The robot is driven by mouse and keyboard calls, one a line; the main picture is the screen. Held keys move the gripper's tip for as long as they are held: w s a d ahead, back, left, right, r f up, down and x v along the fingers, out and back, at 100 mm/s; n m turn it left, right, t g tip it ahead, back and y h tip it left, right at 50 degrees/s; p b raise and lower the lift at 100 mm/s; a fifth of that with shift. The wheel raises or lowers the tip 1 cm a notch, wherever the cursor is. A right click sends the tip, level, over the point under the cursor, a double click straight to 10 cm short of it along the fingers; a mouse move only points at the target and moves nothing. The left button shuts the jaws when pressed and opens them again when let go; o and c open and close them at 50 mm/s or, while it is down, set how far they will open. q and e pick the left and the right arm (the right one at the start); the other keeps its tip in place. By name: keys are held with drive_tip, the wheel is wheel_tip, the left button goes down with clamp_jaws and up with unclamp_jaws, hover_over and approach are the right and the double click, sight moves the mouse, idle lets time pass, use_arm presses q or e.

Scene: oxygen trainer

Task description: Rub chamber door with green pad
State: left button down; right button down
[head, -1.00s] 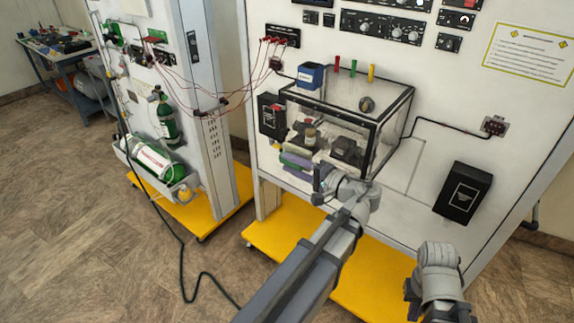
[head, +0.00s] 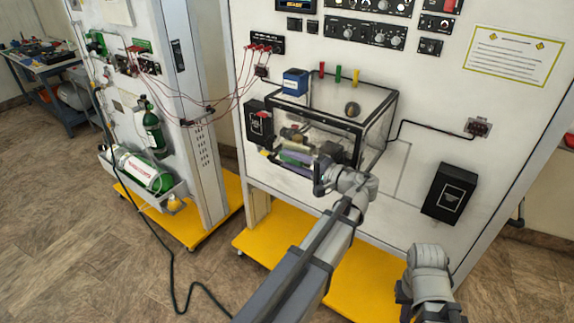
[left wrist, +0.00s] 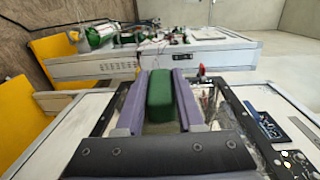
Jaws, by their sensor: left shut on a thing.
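The chamber is a clear box with black edges on the white panel; its door (head: 338,139) is the front face. My left gripper (head: 292,155) is in front of the door's lower part, its purple fingers pointing left across it. It is shut on the green pad (left wrist: 160,95), which shows between the two purple fingers in the left wrist view. In the head view the fingers mostly hide the pad, and I cannot tell whether it touches the door. My right gripper (head: 404,296) is low at the right, away from the chamber; its fingers are not clear.
A blue box (head: 295,82) stands on the chamber top. Black boxes hang on the panel at left (head: 259,123) and right (head: 450,193). A yellow base (head: 262,243) lies below. A second stand with a green cylinder (head: 145,172) is at left. Floor at left is mostly clear.

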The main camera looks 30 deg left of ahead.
use_arm(q)
drive_tip(key=shift+w+d, duration=0.1)
drive_tip(key=shift+w, duration=1.05)
idle(0.6)
drive_tip(key=shift+s+d, duration=0.1)
drive_tip(key=shift+s+d, duration=0.15)
drive_tip(key=shift+d, duration=1.6)
drive_tip(key=shift+d, duration=0.1)
drive_tip(key=shift+d, duration=1.75)
drive_tip(key=shift+d, duration=0.15)
drive_tip(key=d, duration=0.3)
drive_tip(key=shift+s+d, duration=0.15)
drive_tip(key=shift+s, duration=0.1)
